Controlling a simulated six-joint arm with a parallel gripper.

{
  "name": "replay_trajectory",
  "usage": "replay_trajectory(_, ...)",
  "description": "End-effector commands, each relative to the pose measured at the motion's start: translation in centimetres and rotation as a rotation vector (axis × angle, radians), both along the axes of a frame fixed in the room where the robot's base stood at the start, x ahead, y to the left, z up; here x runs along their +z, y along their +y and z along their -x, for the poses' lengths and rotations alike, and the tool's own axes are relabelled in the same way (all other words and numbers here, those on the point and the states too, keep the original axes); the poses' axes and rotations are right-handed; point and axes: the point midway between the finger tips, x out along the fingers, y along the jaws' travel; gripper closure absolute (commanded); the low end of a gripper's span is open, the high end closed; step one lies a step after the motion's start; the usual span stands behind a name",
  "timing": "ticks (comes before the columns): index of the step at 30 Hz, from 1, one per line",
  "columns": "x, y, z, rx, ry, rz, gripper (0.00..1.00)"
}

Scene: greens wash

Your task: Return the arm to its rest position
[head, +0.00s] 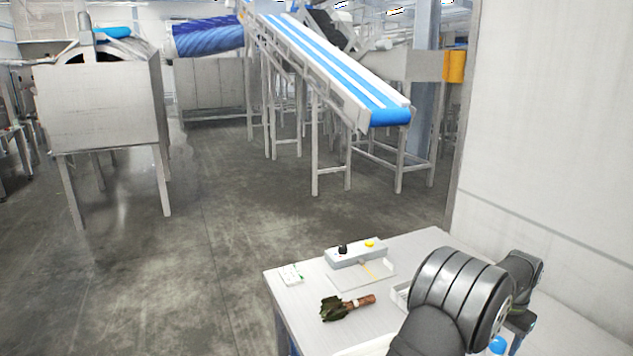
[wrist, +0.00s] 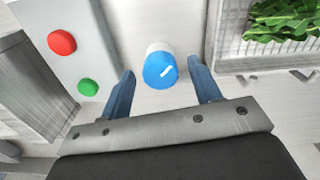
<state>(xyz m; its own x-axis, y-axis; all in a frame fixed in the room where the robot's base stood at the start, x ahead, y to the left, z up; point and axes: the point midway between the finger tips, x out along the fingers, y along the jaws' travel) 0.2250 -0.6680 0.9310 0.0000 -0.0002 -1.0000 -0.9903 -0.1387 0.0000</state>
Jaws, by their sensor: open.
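My gripper (wrist: 161,68) is open, with its two blue fingers pointing down at the work surface in the wrist view. A white cylinder with a blue top (wrist: 160,70) and a white mark on it stands between and just beyond the fingertips, with a gap on both sides. My arm bends over the right side of the table (head: 290,310). The fingertips are not clear in the head view.
A panel with a red button (wrist: 62,42) and a green button (wrist: 88,87) lies left. A container of leafy greens (wrist: 285,20) is at right. A tied brown-green bunch (head: 347,307), a control box (head: 355,255) and a small white block (head: 291,274) lie on the table. A wall (head: 560,130) stands right.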

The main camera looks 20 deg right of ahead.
Motion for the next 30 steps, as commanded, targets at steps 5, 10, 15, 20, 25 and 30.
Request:
replay_trajectory(5,0.01,-0.01,0.04,0.146,0.0,0.0,0.43)
replay_trajectory(10,0.01,-0.01,0.06,0.285,0.0,0.0,0.43)
replay_trajectory(15,0.02,-0.03,0.08,0.426,0.0,0.0,0.43)
replay_trajectory(20,0.01,-0.04,0.09,0.558,0.0,0.0,0.43)
replay_trajectory(25,0.01,-0.06,0.11,0.697,0.0,0.0,0.43)
replay_trajectory(30,0.01,-0.08,0.13,0.837,0.0,0.0,0.43)
